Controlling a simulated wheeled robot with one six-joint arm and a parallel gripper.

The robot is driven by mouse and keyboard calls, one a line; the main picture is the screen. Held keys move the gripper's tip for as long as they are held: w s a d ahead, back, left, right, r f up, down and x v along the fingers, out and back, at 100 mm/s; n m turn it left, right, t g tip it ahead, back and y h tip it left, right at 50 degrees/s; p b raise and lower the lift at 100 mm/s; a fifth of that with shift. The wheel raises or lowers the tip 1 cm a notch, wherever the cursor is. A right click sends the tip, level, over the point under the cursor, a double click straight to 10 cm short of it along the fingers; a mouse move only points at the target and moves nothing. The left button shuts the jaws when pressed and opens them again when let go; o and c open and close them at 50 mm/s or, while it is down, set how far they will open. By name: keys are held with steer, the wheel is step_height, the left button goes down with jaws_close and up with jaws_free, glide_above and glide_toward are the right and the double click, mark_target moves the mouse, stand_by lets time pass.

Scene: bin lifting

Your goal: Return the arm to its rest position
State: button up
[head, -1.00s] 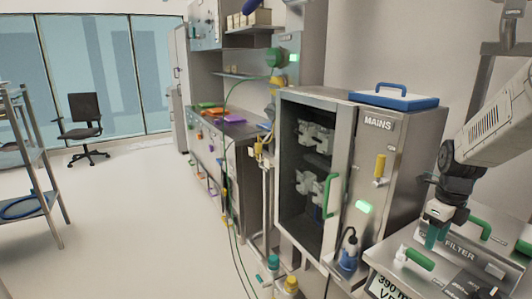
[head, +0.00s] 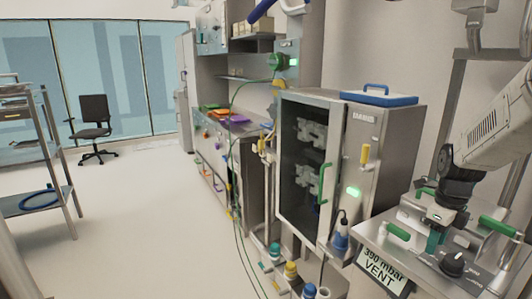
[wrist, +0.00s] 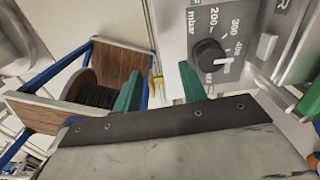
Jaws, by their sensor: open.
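My arm reaches in from the right edge of the head view. My gripper (head: 435,242) points down beside the metal filter unit (head: 405,222), with its teal fingers near the unit's top. Whether it touches the unit cannot be told there. In the wrist view my gripper (wrist: 160,88) has its two green fingers apart, with nothing between them. The unit's black dial knob (wrist: 209,54) with its mbar scale is just beyond the right finger.
The metal cabinet (head: 377,125) with a glass door stands left of the unit. A "390 mbar VENT" label (head: 382,270) is on the unit's front. Open floor (head: 130,215) spans the left.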

steer(key=s+a+r+n, duration=0.5)
steer(key=s+a+n, duration=0.4)
steer(key=n, duration=0.6)
steer(key=s+a+r+n+t, duration=0.1)
steer(key=s+a+r+n, duration=0.4)
steer(key=s+a+n, duration=0.5)
steer(key=s+n, duration=0.3)
steer(key=n, duration=0.2)
steer(key=shift+s+r, duration=0.25)
steer(key=shift+r, duration=0.1)
